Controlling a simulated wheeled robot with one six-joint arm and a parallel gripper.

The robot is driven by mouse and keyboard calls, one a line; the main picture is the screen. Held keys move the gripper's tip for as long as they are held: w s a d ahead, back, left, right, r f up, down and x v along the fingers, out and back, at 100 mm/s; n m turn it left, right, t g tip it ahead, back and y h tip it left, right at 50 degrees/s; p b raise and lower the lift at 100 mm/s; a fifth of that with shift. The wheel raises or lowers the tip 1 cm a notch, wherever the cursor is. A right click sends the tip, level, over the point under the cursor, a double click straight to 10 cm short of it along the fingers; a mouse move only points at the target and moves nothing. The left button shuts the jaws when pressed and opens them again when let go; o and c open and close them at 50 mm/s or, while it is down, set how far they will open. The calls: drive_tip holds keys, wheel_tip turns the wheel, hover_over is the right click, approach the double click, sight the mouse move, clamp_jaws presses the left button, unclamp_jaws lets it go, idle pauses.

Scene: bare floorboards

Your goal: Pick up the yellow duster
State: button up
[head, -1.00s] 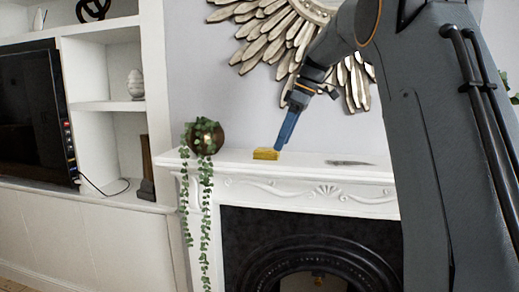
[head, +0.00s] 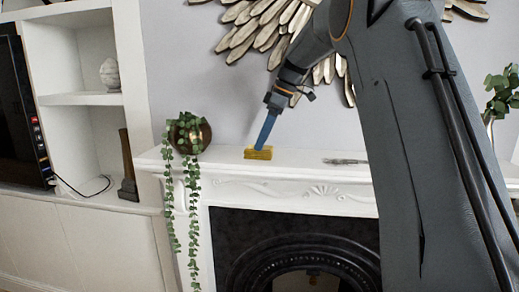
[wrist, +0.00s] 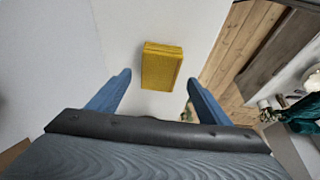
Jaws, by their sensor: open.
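The yellow duster (head: 258,153) is a small block lying on the white mantelpiece, right of the hanging plant. It also shows in the wrist view (wrist: 161,66), just beyond and between the fingertips. My gripper (head: 264,146) reaches down to the duster from above in the head view; whether it touches cannot be told there. In the wrist view my gripper (wrist: 157,80) has its two blue fingers spread wide, one to each side of the duster, with nothing held between them.
A potted trailing plant (head: 188,135) stands on the mantelpiece (head: 305,158) left of the duster. A thin grey object (head: 345,161) lies on the shelf to the right. A sunburst mirror frame (head: 240,25) hangs on the wall above. Wooden floor (wrist: 238,45) shows past the shelf edge.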

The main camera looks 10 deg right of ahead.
drive_tip(key=x, duration=0.2)
drive_tip(key=shift+f+p, duration=0.3)
drive_tip(key=shift+p, duration=0.1)
drive_tip(key=shift+w, duration=0.1)
drive_tip(key=shift+f, duration=0.3)
drive_tip(key=c, duration=1.1)
drive_tip(key=shift+r, duration=0.1)
